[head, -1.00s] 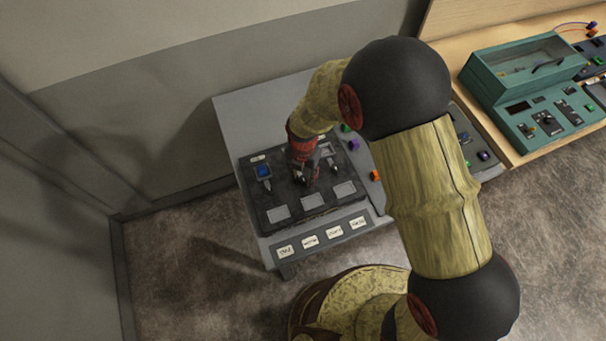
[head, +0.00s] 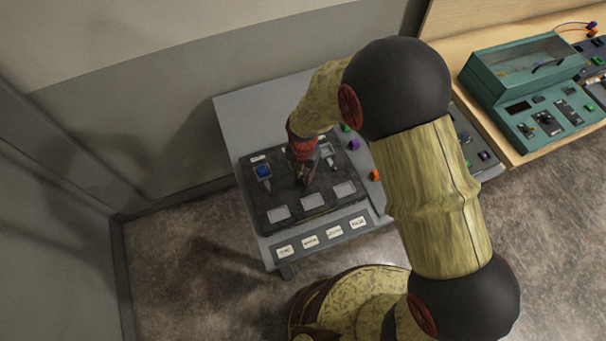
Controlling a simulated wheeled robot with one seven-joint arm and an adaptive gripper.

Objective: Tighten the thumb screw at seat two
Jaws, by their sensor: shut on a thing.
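The dark panel (head: 256,205) lies on the grey console and has two rows of seats. My gripper (head: 305,182) points down at the middle of the far row, shut on the thumb screw there. The gripper hides that screw and most of its seat, so I cannot see how deep the screw sits. The left seat of the far row holds a blue-topped module (head: 263,171), with a small thumb screw (head: 267,186) just in front. Another thumb screw (head: 336,170) stands by the far-right seat (head: 326,150).
Three pale seats (head: 279,213) form the near row. Several white cards (head: 285,251) lie along the console's front (head: 268,256). Coloured knobs, one orange (head: 375,175) and one purple (head: 353,145), are right of the panel. A teal case (head: 520,80) stands on a wooden bench (head: 470,97).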

